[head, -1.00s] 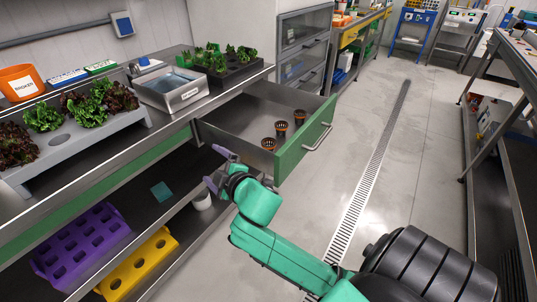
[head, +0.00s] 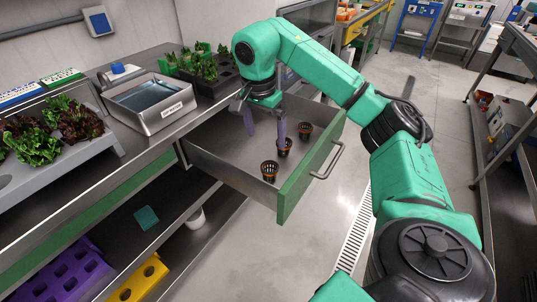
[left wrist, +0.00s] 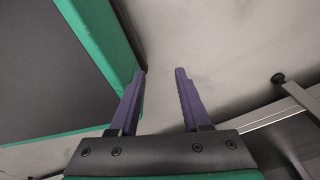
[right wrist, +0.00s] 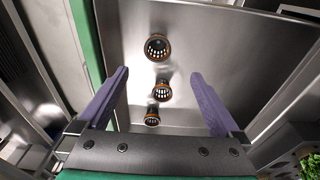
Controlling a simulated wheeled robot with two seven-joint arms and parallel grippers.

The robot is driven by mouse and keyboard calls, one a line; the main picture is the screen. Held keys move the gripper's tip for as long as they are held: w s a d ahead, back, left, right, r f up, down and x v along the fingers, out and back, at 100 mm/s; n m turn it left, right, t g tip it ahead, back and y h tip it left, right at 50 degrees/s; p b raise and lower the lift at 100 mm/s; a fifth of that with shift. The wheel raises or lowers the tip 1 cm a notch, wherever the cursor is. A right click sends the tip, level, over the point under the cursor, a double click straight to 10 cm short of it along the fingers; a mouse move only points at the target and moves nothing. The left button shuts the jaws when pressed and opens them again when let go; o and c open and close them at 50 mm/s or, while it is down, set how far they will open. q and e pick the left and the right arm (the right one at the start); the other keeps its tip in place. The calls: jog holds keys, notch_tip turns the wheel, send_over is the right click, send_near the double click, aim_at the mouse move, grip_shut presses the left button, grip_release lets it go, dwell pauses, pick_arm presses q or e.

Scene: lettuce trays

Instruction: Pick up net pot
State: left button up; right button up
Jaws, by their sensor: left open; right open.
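Three dark net pots with orange rims stand in the open drawer: a near one (head: 269,172), a middle one (head: 284,149) and a far one (head: 305,131). My right gripper (head: 266,138) is open and points down over the drawer, its purple fingers above the pots. In the right wrist view all three pots (right wrist: 157,47) (right wrist: 163,89) (right wrist: 152,116) show between or just beyond the open fingers (right wrist: 160,74), with nothing held. My left gripper (left wrist: 160,73) is open and empty over the floor, outside the head view.
The drawer (head: 220,165) has a green front (head: 300,185) with a handle. On the counter above stand a metal basin (head: 150,108), a dark tray of seedlings (head: 225,85) and a grey lettuce tray (head: 100,145). The drawer floor around the pots is clear.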

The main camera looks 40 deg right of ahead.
aim_at(270, 168)
jog(key=f+b, duration=0.1)
jog(key=f, duration=0.2)
jog(key=s+f+b, duration=0.1)
jog(key=f, duration=0.1)
jog(key=shift+a+f+b, duration=0.15)
jog(key=shift+f+b, duration=0.05)
jog(key=shift+b, duration=0.15)
jog(key=f, duration=0.2)
jog(key=d+f, duration=0.1)
jog(key=f, duration=0.2)
jog(key=f+b, duration=0.1)
jog(key=f, duration=0.1)
jog(key=shift+w+d+f, duration=0.2)
jog(key=shift+w+d, duration=0.15)
jog(key=shift+r, duration=0.1)
jog(key=c, duration=0.3)
pick_arm(q)
jog(key=w, duration=0.5)
jog(key=shift+w+d+r, duration=0.1)
jog(key=shift+w+d, duration=0.05)
jog(key=shift+w, duration=0.1)
pick_arm(e)
jog(key=c, duration=1.1)
